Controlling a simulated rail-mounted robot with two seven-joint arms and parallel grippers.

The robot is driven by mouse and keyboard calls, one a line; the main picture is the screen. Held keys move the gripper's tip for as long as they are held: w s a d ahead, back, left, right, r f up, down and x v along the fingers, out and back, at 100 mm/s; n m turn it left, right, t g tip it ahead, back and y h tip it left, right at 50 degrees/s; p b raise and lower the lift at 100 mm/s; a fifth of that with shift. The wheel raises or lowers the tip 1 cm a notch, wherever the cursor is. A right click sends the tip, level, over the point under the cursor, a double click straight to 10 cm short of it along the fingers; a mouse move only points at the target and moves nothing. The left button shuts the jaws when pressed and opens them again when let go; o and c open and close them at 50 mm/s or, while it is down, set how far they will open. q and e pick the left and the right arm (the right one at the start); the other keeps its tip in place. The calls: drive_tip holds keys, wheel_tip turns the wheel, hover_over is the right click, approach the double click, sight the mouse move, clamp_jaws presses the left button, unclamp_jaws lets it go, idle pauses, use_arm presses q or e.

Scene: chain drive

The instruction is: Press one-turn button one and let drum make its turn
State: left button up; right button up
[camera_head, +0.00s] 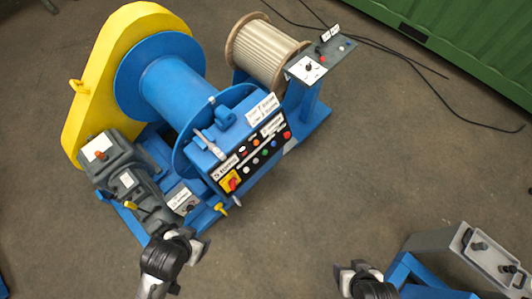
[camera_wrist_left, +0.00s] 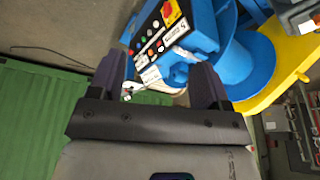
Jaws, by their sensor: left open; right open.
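The blue drum (camera_head: 172,88) sits beside a yellow chain guard (camera_head: 112,62). In front of it is a control box with a black panel (camera_head: 240,176) carrying several coloured buttons, a red-and-yellow switch (camera_head: 230,182) and white labels. The lettering is too small to tell which button is one-turn button one. My left gripper (camera_head: 186,246) is below the machine, apart from the panel. In the left wrist view its fingers (camera_wrist_left: 158,82) are open and empty, with the panel (camera_wrist_left: 152,38) beyond them. My right gripper (camera_head: 352,274) is open at the bottom, away from the machine.
A rope reel (camera_head: 264,50) and a small console (camera_head: 318,64) stand at the machine's far end. A grey motor (camera_head: 125,175) is at its left. A blue stand with a grey box (camera_head: 470,250) is at lower right. Black cables cross the floor beside a green container (camera_head: 470,50).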

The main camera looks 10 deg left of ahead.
use_arm(q)
clamp_jaws()
idle(0.5)
idle(0.8)
